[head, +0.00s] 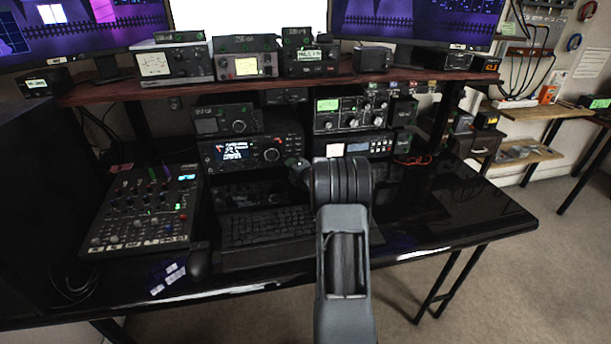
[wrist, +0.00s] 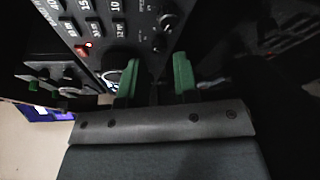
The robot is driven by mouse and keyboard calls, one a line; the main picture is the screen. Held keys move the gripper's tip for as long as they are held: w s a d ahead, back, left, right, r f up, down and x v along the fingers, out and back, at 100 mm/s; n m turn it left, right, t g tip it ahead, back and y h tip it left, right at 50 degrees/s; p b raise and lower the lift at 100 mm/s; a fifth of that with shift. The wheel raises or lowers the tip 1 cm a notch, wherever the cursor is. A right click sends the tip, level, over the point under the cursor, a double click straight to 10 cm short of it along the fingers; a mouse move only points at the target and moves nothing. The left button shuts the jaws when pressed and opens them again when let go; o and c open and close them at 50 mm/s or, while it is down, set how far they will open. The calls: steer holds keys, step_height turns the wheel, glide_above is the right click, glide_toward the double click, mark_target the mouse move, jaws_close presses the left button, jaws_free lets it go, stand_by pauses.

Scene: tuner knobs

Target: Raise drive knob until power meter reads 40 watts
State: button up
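My gripper's two green fingers (wrist: 155,75) are spread apart in the wrist view, close to a dark radio panel (wrist: 122,30) with labelled buttons. Small black knobs (wrist: 166,22) sit on that panel just beyond the fingertips. The space between the fingers is dark, and I see nothing clearly held there. I cannot tell which knob is the drive knob. A needle meter (head: 154,64) stands on the shelf at left; its reading is too small to tell.
A box with a yellowish dial (head: 247,67) stands on the shelf (head: 130,91). A tuner with a green display (head: 328,104) is right of the radio. A mixer (head: 145,208) and a keyboard (head: 268,227) lie on the desk. The desk's right side (head: 455,205) is clear.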

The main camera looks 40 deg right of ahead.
steer(key=s, duration=0.3)
steer(key=s+r, duration=0.1)
steer(key=s, duration=0.3)
steer(key=s+a, duration=0.1)
steer(key=s, duration=0.3)
steer(key=shift+r, duration=0.2)
stand_by(0.5)
steer(key=s+a+r+m+g+h+p, duration=0.3)
steer(key=a+r+m+g+p, duration=0.3)
steer(key=a+r+m+p, duration=0.7)
steer(key=s+a+r+m+g+y+p, duration=0.2)
steer(key=s+a+r+m+g, duration=0.1)
steer(key=s+a, duration=0.5)
steer(key=s+a+r+m+g+y+p, duration=0.2)
steer(key=s+a+r+m+g+p, duration=0.1)
steer(key=s+a, duration=0.6)
steer(key=shift+s+a+r+m+g+y, duration=0.25)
steer(key=shift+r+m+g, duration=0.35)
steer(key=shift+m, duration=0.3)
steer(key=shift+d, duration=0.1)
stand_by(0.7)
